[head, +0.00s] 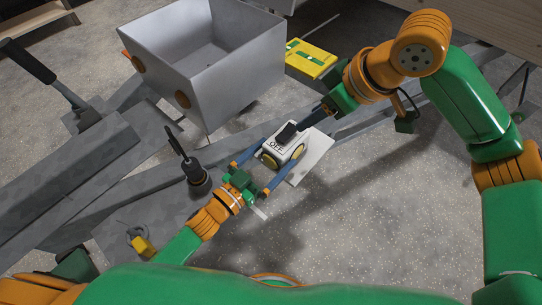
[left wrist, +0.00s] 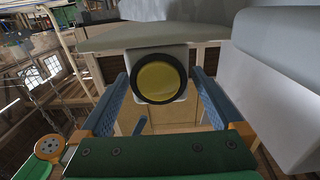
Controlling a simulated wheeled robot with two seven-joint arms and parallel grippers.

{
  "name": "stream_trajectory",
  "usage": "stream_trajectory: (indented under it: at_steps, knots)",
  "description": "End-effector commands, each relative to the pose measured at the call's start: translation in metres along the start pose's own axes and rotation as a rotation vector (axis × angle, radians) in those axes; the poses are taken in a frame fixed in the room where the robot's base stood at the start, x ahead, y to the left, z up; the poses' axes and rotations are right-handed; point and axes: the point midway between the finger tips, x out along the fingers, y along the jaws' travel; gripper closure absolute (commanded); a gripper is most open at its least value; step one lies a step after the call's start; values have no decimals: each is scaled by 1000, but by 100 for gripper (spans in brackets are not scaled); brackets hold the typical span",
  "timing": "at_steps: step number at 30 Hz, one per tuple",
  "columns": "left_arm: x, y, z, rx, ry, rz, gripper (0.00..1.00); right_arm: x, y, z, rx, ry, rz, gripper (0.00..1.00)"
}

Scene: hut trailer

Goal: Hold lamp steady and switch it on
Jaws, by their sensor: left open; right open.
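The lamp (head: 294,142) is a small white box with yellow round lenses and the word OFF on its top, beside a black switch (head: 286,132). In the left wrist view, one yellow lens with a black rim (left wrist: 160,79) faces me. My left gripper (head: 283,148) is open, its two blue fingers on either side of the lamp; I cannot tell whether they touch it. My right gripper (head: 314,115) reaches down from the upper right, its dark fingertips close to the switch. The picture does not show its finger gap clearly, nor any contact with the switch.
A pale plate (head: 312,157) lies under and beside the lamp. A large grey open box (head: 245,70) stands behind it on the left, with a yellow case (head: 311,58) to its right. A black round-based part (head: 197,181) stands left of my left gripper. Speckled floor (head: 390,210) is open at lower right.

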Motion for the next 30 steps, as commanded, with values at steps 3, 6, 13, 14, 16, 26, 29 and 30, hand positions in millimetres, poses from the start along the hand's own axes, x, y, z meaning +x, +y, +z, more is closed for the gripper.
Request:
stream_trajectory:
  at_steps: [3, 6, 13, 14, 16, 26, 29, 30]
  knots:
    - [22, 0, -2, 9, 3, -2, 0, 0, 0, 0, 0, 0, 0, 50]
    - [42, 0, -2, 6, 2, -2, 0, 0, 0, 0, 0, 0, 0, 50]
    - [68, 1, -1, 4, 0, -1, 0, 0, 0, 0, 0, 0, 0, 50]
    - [69, 1, -1, 4, 0, 0, 0, 0, 0, 0, 0, 0, 0, 50]
    - [69, 1, 0, 4, 0, 0, 0, 0, 0, 0, 0, 0, 0, 50]
    - [69, 1, 0, 4, -1, 0, 51, 0, 0, 0, 0, 0, 0, 50]
    - [69, 1, 0, 4, -1, 0, 78, 0, 0, 0, 0, 0, 0, 50]
    - [69, 1, 0, 4, -1, 0, 89, 0, 0, 0, 0, 0, 0, 50]
